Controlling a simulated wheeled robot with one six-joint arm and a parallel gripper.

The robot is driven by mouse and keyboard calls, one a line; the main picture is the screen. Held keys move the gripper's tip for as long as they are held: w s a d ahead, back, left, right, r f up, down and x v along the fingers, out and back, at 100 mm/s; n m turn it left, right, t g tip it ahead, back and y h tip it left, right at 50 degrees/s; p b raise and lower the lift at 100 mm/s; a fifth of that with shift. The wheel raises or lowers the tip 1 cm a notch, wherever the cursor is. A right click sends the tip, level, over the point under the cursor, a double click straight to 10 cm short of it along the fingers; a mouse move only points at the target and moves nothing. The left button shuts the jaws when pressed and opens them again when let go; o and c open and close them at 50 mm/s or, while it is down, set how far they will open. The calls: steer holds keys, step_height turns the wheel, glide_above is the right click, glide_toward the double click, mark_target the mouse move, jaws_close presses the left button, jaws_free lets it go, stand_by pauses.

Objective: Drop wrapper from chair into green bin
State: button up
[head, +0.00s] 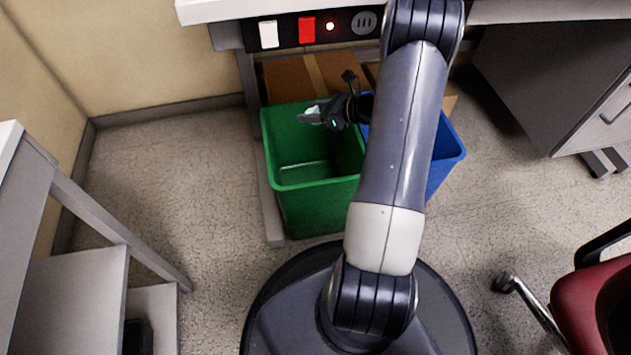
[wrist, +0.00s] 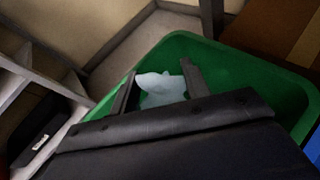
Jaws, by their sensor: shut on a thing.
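The green bin (head: 315,205) stands on the floor under the bench, its inside looking empty where I can see it. In the wrist view its rim and inner wall (wrist: 225,60) fill the space beyond my fingers. My gripper (head: 322,115) is over the back part of the bin's opening and shut on the wrapper. The wrapper (head: 311,115) is a small, crumpled, whitish piece at the fingertips. In the wrist view the pale wrapper (wrist: 162,88) sits between the two dark fingers of my gripper (wrist: 158,92). The red chair (head: 600,305) is at the lower right.
A blue bin (head: 446,150) stands right beside the green one, partly hidden by my arm. Cardboard boxes (head: 300,75) lie behind the bins. A bench edge with a switch panel (head: 307,30) is above, a grey cabinet (head: 560,80) right, and a grey shelf unit (head: 70,260) left.

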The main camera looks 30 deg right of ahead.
steer(key=shift+f, duration=0.4)
steer(key=o, duration=1)
steer(key=shift+r, duration=0.1)
steer(key=p+v, duration=0.4)
steer(key=v, duration=0.6)
steer(key=shift+s+d+r, duration=0.15)
steer(key=shift+s+d, duration=0.05)
steer(key=shift+s, duration=0.1)
